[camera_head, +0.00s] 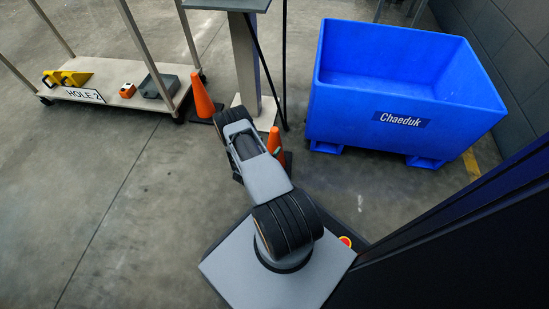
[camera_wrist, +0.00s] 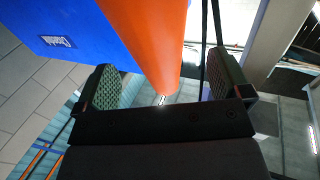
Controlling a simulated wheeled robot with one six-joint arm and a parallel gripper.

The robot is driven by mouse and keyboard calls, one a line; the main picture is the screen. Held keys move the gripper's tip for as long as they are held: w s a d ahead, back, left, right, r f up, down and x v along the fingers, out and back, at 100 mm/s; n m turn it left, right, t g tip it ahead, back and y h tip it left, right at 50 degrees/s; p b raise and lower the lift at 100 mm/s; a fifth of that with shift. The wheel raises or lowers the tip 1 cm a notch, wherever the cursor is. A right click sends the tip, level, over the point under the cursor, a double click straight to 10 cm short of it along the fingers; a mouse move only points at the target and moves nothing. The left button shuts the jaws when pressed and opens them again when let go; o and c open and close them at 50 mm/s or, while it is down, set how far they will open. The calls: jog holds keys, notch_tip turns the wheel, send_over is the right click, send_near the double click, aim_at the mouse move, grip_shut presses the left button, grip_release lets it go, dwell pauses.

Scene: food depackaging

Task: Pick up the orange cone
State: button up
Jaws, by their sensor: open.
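In the wrist view an orange cone (camera_wrist: 160,50) reaches from the top edge down between the two jaws of my gripper (camera_wrist: 165,70). My gripper is open, with a gap visible on both sides of the cone. In the head view one orange cone (camera_head: 202,97) stands near the cart's right end. A second orange cone (camera_head: 274,141) stands just right of my arm, partly hidden by it. The jaws are hidden in the head view, and I cannot tell for certain which cone is between them.
A large blue bin (camera_head: 345,118) stands on the right; it also shows in the wrist view (camera_wrist: 75,20). A flat cart (camera_head: 118,76) with yellow, orange and dark items is at upper left. A grey post (camera_head: 246,65) rises behind the cones. The floor at left is clear.

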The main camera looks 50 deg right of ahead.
aim_at(271, 144)
jog(key=d+b, duration=0.1)
jog(key=d, duration=0.1)
jog(key=d+b, duration=0.1)
jog(key=shift+w+d+f, duration=0.15)
jog(key=shift+d, duration=0.2)
jog(key=shift+w+d, duration=0.1)
jog(key=shift+d, duration=0.5)
jog(key=c, duration=1.7)
jog(key=shift+r, duration=0.2)
